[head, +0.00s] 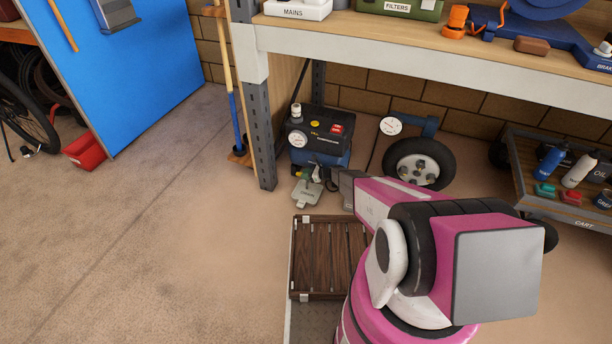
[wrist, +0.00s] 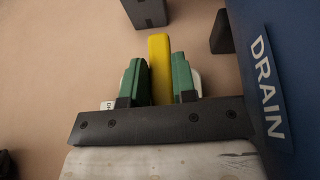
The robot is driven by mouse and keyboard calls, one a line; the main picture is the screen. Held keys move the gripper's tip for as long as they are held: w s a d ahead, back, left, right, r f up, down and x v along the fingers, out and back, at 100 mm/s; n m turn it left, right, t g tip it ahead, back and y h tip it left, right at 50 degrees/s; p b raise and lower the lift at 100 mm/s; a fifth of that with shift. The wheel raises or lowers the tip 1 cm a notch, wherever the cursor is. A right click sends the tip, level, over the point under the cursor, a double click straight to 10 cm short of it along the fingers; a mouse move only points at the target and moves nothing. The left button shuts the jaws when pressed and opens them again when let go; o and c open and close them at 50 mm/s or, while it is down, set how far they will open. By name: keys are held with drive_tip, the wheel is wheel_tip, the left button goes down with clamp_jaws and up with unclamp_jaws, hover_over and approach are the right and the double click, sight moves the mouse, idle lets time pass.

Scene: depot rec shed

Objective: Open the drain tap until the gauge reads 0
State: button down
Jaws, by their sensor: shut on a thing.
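The drain tap (wrist: 159,68) shows in the wrist view as a yellow lever between the two green fingers of my gripper (wrist: 159,82), which is shut on it. The blue tank (wrist: 285,60) beside it on the right carries a DRAIN label (wrist: 267,88). In the head view, the compressor (head: 322,138) stands on the floor under the bench, with a round white gauge (head: 297,139) on its front left. The gauge is too small to read. My gripper (head: 309,174) is low at the front of the compressor, partly behind my arm.
A wheel (head: 420,163) with another round dial (head: 391,126) by it stands right of the compressor. The bench post (head: 262,130) is close on the left. A slatted wooden crate (head: 329,258) is in front. A cart (head: 558,185) stands at the right.

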drive_tip(key=shift+n+g+y, duration=0.3)
drive_tip(key=shift+n+g, duration=0.2)
drive_tip(key=shift+g, duration=0.1)
drive_tip(key=c, duration=0.9)
unclamp_jaws()
drive_tip(key=shift+s, duration=0.1)
drive_tip(key=v, duration=1)
drive_tip(key=shift+s+d+r, duration=0.1)
drive_tip(key=shift+d+r, duration=0.1)
drive_tip(key=shift+d, duration=0.1)
